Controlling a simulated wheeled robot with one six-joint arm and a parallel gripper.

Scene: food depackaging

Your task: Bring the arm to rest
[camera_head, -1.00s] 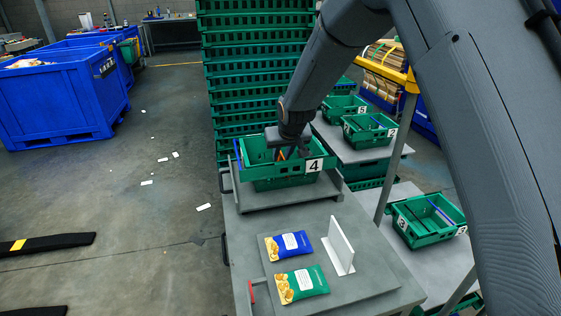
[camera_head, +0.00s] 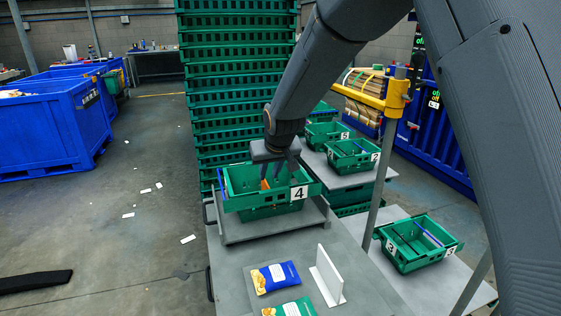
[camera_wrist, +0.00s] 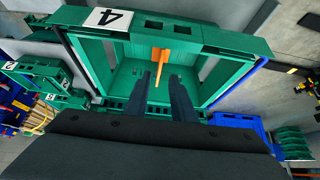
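My gripper (camera_head: 276,172) is above the green crate labelled 4 (camera_head: 243,202), with its fingers pointing down. In the wrist view the two dark fingers of my gripper (camera_wrist: 162,80) stand apart with a gap between them. An orange piece (camera_head: 264,184) is in the crate below the fingers. It also shows in the wrist view (camera_wrist: 160,58), inside the crate (camera_wrist: 225,35) beyond the fingertips. The gripper holds nothing that I can see.
A blue packet (camera_head: 275,277) and a green packet (camera_head: 292,309) lie on the grey table (camera_head: 235,262) beside a white upright plate (camera_head: 327,275). Numbered crates 5 (camera_head: 326,134), 2 (camera_head: 353,156) and 3 (camera_head: 415,243) stand right. A yellow-clamped post (camera_head: 385,135) stands near my arm.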

